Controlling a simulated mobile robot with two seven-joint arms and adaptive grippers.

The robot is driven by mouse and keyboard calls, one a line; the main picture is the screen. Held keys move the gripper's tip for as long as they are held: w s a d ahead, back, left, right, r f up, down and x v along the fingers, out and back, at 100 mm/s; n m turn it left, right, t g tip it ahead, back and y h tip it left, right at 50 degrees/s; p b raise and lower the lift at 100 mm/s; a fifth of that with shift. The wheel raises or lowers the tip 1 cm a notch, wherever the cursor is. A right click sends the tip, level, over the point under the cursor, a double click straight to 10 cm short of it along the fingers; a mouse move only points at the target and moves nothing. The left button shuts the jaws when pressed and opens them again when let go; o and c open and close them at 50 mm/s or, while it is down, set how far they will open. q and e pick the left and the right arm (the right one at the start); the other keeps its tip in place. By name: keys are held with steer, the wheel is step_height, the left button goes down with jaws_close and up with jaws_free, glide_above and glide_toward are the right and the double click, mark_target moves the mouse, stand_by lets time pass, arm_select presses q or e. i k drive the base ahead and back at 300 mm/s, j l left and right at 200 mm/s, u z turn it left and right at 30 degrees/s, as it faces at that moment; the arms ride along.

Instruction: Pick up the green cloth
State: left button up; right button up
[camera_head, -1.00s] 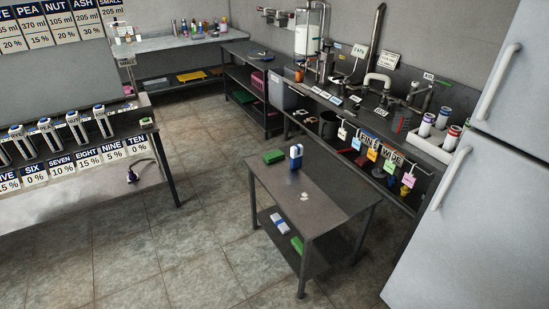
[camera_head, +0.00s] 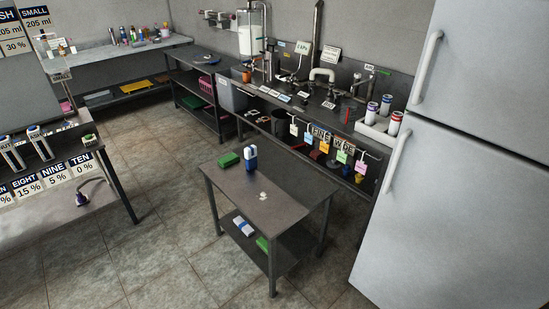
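A flat green item (camera_head: 229,160), which looks like a folded green cloth, lies on the back left corner of the small dark table (camera_head: 285,212). A second green item (camera_head: 262,243) lies on that table's lower shelf, next to a white and blue item (camera_head: 243,226). It is too small to tell whether either is cloth or a pad. A blue and white bottle (camera_head: 251,158) stands just right of the upper green item. Neither of my grippers is in view.
A large fridge (camera_head: 460,170) fills the right side. A long bench with a sink and hanging coloured tags (camera_head: 340,156) runs behind the small table. A shelf with dispensers and number cards (camera_head: 52,175) stands at the left. The tiled floor (camera_head: 165,230) between is clear.

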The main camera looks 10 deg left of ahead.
mark_target(228, 160)
steer(key=i+j+z, duration=0.15)
steer(key=z, duration=0.2)
steer(key=i+j+z, duration=0.1)
steer(key=j+z, duration=0.25)
steer(key=i+j+z, duration=0.1)
steer(key=j+z, duration=0.25)
steer(key=i+j+z, duration=0.1)
steer(key=j+z, duration=0.15)
steer(key=j, duration=0.2)
steer(key=j+z, duration=0.25)
steer(key=j, duration=0.2)
steer(key=j+z, duration=0.25)
steer(key=j, duration=1.7)
steer(key=k+j, duration=0.1)
steer(key=j, duration=1.65)
steer(key=z, duration=0.05)
